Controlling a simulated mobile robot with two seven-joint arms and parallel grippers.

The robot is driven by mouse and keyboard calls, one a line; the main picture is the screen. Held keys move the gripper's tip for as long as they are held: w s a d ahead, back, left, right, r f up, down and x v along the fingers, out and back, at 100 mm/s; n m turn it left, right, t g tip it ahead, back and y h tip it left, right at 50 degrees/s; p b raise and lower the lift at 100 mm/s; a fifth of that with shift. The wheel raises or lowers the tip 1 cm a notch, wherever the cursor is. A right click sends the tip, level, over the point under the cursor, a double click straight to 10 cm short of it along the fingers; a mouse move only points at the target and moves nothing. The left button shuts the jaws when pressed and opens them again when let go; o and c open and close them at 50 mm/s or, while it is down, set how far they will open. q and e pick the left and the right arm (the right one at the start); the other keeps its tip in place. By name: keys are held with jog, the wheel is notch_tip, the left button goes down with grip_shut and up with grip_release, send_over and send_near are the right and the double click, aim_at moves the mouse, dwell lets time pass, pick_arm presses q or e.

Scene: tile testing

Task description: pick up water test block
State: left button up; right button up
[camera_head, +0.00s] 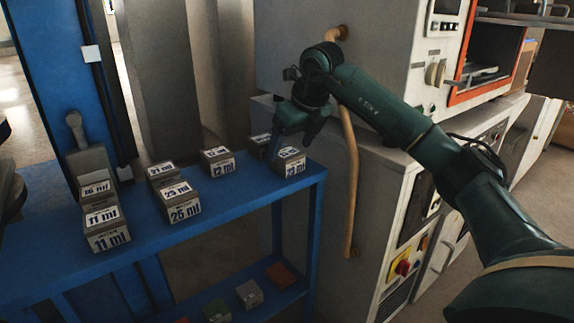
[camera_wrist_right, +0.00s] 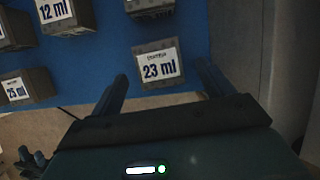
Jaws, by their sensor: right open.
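Several grey water test blocks with white volume labels stand on a blue shelf (camera_head: 215,225). The block marked 23 ml (camera_head: 290,165) is at the shelf's right end, close under my right gripper (camera_head: 291,138). In the right wrist view, the 23 ml block (camera_wrist_right: 158,68) lies between the two open fingers of the right gripper (camera_wrist_right: 161,72). The fingers appear apart from its sides, with nothing held. Part of the block behind it is hidden by the gripper in the head view. My left gripper is not in view.
Other blocks are marked 11 ml (camera_head: 106,230), 25 ml (camera_head: 178,203) and 12 ml (camera_head: 217,162). A grey machine (camera_head: 380,190) with a tan hose (camera_head: 352,190) stands right of the shelf. A lower shelf (camera_head: 225,299) holds small coloured blocks.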

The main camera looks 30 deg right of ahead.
aim_at(287, 152)
jog(key=b+x, duration=0.1)
jog(key=x, duration=0.3)
jog(key=shift+w, duration=0.1)
jog(key=shift+r, duration=0.15)
jog(key=c, duration=1.3)
